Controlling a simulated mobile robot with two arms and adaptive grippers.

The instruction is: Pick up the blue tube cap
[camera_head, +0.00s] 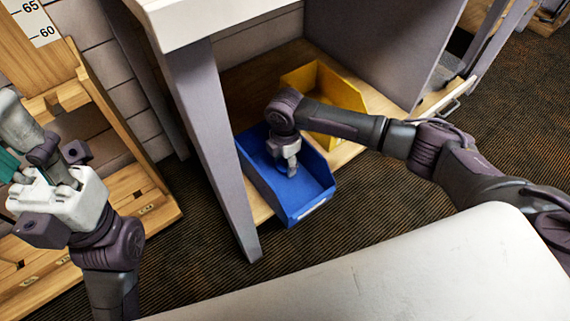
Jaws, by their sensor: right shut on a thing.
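My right gripper (290,170) points down inside the blue bin (313,202) on the wooden shelf. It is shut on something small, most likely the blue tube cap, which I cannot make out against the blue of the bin. My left gripper (28,178) is at the left edge, far from the bin, beside the wooden rack. A teal thing (8,165) shows at its fingers, partly cut off by the frame. I cannot tell whether the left fingers are open or shut.
A yellow bin (347,92) stands behind the blue bin, partly hidden by my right arm. A grey cabinet post (222,150) rises just left of the blue bin. A wooden rack (150,205) with number marks is at left. Dark carpet (300,250) lies clear in front.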

